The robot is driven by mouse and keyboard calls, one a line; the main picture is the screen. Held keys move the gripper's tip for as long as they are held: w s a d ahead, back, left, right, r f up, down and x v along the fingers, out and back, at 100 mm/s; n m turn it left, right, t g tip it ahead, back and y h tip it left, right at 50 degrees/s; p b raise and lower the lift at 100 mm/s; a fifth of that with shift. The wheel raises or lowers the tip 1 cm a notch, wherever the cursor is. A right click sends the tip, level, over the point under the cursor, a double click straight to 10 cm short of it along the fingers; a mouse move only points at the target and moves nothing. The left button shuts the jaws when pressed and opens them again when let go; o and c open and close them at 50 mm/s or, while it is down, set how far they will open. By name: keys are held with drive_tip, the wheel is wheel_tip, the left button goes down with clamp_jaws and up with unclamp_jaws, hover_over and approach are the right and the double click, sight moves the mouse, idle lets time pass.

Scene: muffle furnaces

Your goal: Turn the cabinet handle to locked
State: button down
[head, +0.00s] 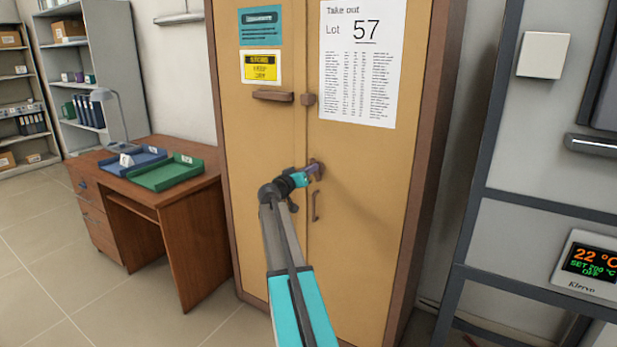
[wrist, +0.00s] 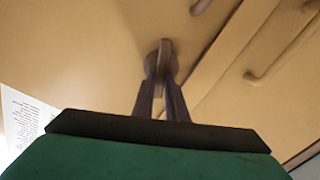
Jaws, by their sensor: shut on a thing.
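The tan cabinet (head: 265,200) has two doors in a brown frame, and both look closed. The brown cabinet handle (head: 318,167) is on the right door near the centre seam, above a thin curved pull (head: 315,207). My gripper (head: 309,173) reaches up to the handle from the left. In the wrist view, my gripper's fingers (wrist: 162,104) are closed in on the handle (wrist: 165,54), which stands out from a round base on the door. The fingers cover part of the handle, and I cannot tell its exact turn angle.
A wooden desk (head: 190,225) with blue and green trays stands left. A dark metal frame (head: 462,225) with a temperature display (head: 590,262) stands right. The floor at left is clear.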

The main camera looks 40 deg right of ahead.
drive_tip(key=shift+w+d+f+n+b, duration=0.15)
drive_tip(key=shift+n+b, duration=0.2)
drive_tip(key=shift+n, duration=1.95)
drive_tip(key=shift+a+f+n+b, duration=0.1)
drive_tip(key=shift+f+n+b, duration=0.15)
drive_tip(key=shift+n, duration=2.05)
drive_tip(key=shift+w+d+f+n+b, duration=0.1)
drive_tip(key=shift+n+b, duration=0.3)
drive_tip(key=shift+n, duration=1.9)
drive_tip(key=c, duration=1.8)
unclamp_jaws()
drive_tip(key=shift+f, duration=0.1)
drive_tip(key=shift+c, duration=0.2)
drive_tip(key=shift+o, duration=0.4)
drive_tip(key=shift+a, duration=0.2)
